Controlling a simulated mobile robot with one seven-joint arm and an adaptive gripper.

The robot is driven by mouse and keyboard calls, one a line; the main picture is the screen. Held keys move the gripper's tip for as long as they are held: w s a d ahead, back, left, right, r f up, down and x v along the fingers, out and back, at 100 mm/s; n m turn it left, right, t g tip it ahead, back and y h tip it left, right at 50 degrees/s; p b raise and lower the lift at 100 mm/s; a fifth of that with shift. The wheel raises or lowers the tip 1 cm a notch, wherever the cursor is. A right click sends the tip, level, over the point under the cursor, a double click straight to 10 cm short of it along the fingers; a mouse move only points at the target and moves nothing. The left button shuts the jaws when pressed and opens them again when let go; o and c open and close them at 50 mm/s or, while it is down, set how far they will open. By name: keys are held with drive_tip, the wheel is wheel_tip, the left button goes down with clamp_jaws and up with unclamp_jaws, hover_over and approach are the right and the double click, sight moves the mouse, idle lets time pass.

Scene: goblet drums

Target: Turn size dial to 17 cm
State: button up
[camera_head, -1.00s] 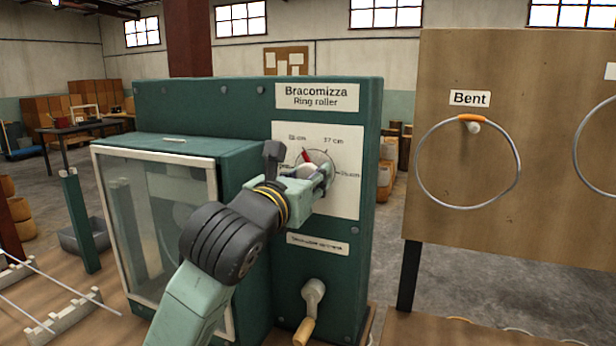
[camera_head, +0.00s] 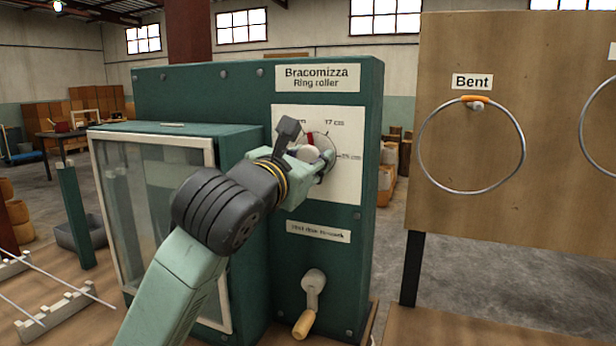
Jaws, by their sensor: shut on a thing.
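The size dial (camera_head: 310,153) is a pale knob with a red pointer on the white scale plate (camera_head: 346,185) of the green ring roller (camera_head: 240,95). The red pointer points up and slightly left, a little left of the 17 cm mark (camera_head: 334,123). The 25 cm-like label (camera_head: 350,156) is at the right, and my gripper partly hides the label at the left. My gripper (camera_head: 318,165) is shut on the dial, coming from the lower left. Its fingers cover part of the knob.
A crank with a wooden handle (camera_head: 305,322) hangs below the dial. A glass-fronted housing (camera_head: 150,200) projects at the left of the machine, close to my arm. A board marked Bent (camera_head: 560,140) holds a metal ring (camera_head: 425,160) at the right.

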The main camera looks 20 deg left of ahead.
drive_tip(key=m+b, duration=0.4)
drive_tip(key=shift+f+m+b, duration=0.2)
drive_tip(key=shift+m+b, duration=0.1)
drive_tip(key=shift+r+m+b, duration=0.15)
drive_tip(key=shift+m+b, duration=1.1)
drive_tip(key=shift+m, duration=0.45)
drive_tip(key=shift+r, duration=0.1)
drive_tip(key=o, duration=1.2)
drive_tip(key=s, duration=1.2)
drive_tip(key=shift+a, duration=0.2)
